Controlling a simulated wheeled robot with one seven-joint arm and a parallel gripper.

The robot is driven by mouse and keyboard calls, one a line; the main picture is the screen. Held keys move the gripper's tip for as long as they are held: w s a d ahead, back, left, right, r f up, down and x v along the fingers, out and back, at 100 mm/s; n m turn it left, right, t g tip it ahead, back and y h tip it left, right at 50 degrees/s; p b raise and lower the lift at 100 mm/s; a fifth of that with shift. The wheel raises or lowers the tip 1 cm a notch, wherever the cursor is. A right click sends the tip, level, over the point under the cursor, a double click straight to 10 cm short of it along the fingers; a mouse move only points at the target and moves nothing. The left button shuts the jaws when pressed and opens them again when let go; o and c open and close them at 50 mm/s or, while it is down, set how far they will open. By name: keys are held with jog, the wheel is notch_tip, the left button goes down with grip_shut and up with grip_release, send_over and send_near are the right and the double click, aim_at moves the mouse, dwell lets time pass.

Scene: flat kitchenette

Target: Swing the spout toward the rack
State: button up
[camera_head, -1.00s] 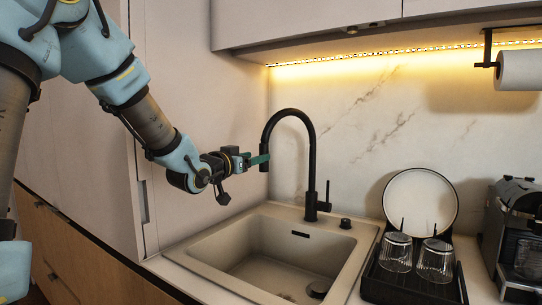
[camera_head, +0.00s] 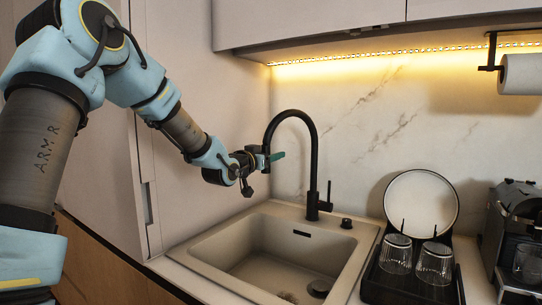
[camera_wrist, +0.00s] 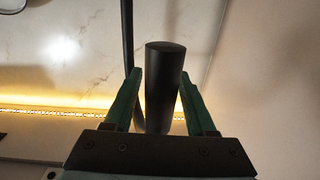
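The black faucet (camera_head: 314,160) stands behind the sink, its arched spout (camera_head: 270,129) pointing left, away from the rack. My gripper (camera_head: 276,156) is at the spout's hanging end, with the green fingers reaching past it. In the wrist view the dark spout end (camera_wrist: 164,75) lies between the two fingers of my gripper (camera_wrist: 160,90). The fingers stand apart on either side, with narrow gaps; contact is not clear. The black dish rack (camera_head: 383,287) is right of the sink, holding a white plate (camera_head: 421,203) and two upside-down glasses (camera_head: 396,256).
The beige sink (camera_head: 215,258) is empty below my gripper. A faucet lever (camera_head: 329,190) rises right of the spout base. A coffee machine (camera_head: 512,215) stands at far right. A cabinet (camera_head: 310,25) hangs above; a tall panel (camera_head: 190,120) is at left.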

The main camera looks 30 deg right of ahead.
grip_shut()
dwell(1.1)
